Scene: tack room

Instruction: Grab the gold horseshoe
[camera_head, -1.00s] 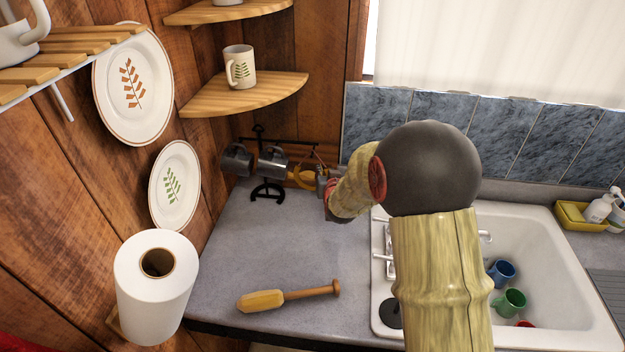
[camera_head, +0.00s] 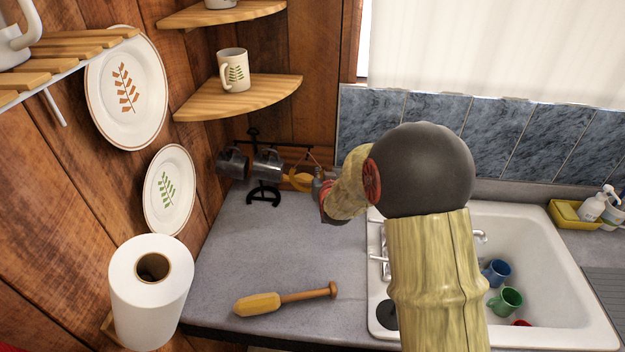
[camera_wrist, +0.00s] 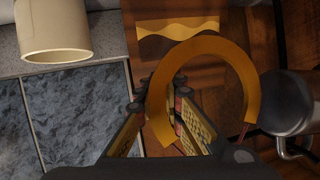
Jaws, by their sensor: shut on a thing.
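The gold horseshoe (camera_wrist: 210,46) is a curved band in the middle of the wrist view, its open end toward my gripper. One end of it lies between the two fingers of my gripper (camera_wrist: 162,118), which are shut on it. A thin reddish cord shows at its other end. In the head view the horseshoe (camera_head: 299,182) is small, beside the black mug rack. My gripper (camera_head: 319,184) is just right of it and partly hidden by my own arm.
A black rack (camera_head: 254,150) with dark metal mugs (camera_head: 268,163) stands close left of the horseshoe; a mug (camera_wrist: 287,103) is close in the wrist view. A wooden-handled tool (camera_head: 285,299) lies on the counter (camera_head: 245,245). The sink (camera_head: 545,240) is right, a corner shelf (camera_head: 240,97) above.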

